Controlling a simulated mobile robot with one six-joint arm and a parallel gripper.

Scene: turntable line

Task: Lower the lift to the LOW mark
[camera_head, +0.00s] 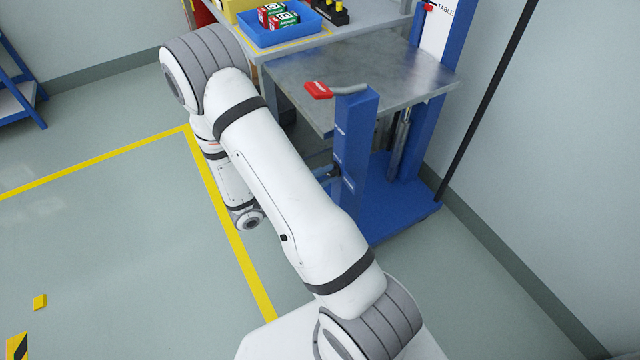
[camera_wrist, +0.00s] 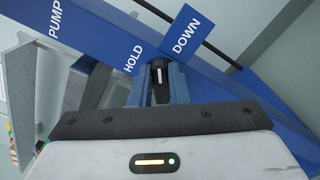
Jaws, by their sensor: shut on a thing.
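The blue lift (camera_head: 358,150) stands right of my arm, with a flat grey metal table (camera_head: 365,72) raised at about the level of the workbench. A red-tipped lever (camera_head: 318,90) sits on top of its front post. In the wrist view the blue post carries the words PUMP, HOLD and DOWN. A black selector knob (camera_wrist: 160,72) with a white line shows below and between HOLD and DOWN; I cannot tell its exact setting. My gripper (camera_wrist: 160,88) is shut on this knob. In the head view, my gripper is mostly hidden behind my arm beside the post.
A workbench (camera_head: 345,30) behind the lift holds a blue tray (camera_head: 275,35) with red and green boxes. The mast (camera_head: 432,40) has a white scale with a red pointer near the word TABLE. A black pole (camera_head: 490,95) stands at the right. The floor at left is mostly clear.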

